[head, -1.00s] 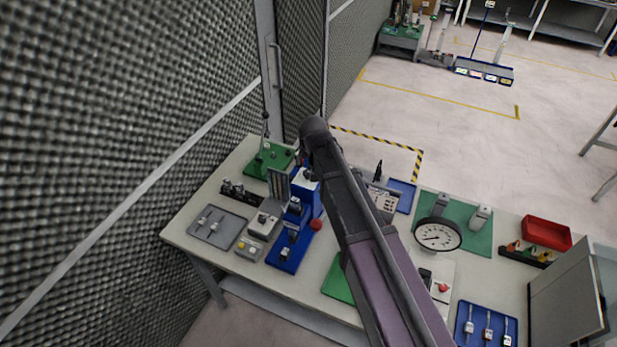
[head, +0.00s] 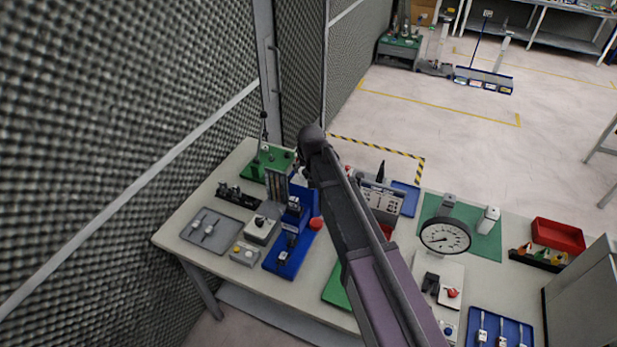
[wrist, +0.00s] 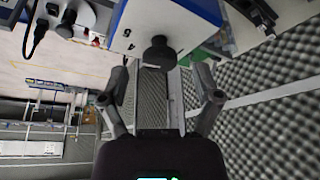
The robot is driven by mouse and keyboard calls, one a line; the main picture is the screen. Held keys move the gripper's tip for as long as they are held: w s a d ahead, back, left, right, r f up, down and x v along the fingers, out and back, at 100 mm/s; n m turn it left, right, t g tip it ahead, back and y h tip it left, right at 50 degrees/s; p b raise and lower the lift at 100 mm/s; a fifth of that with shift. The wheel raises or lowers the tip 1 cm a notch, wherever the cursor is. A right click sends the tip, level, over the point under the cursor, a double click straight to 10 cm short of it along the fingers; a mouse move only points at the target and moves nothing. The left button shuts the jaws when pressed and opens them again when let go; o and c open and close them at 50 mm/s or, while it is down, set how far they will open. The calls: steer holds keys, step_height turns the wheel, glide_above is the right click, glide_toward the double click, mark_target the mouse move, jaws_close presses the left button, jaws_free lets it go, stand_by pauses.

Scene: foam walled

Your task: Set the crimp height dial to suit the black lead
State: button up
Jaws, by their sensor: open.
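The blue crimp press (head: 305,203) stands at the left part of the bench, with a red knob (head: 316,223) at its side. In the wrist view a dark round dial (wrist: 158,53) sits on the press's white face, with small dark marks around it. My gripper (wrist: 162,82) is open, its fingers apart on either side below the dial, and nothing is seen between them. In the head view my arm hides most of the gripper. A terminal piece (head: 283,257) sits on the press's blue base. I cannot tell which lead is black.
A round gauge (head: 445,236), a red bin (head: 557,236) and a blue tray (head: 512,341) of leads are at right. A foam wall borders the left.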

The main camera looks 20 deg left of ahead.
steer(key=shift+b+x, duration=0.8)
steer(key=shift+x, duration=0.4)
jaws_close()
steer(key=shift+d, duration=0.35)
steer(key=shift+a, duration=0.3)
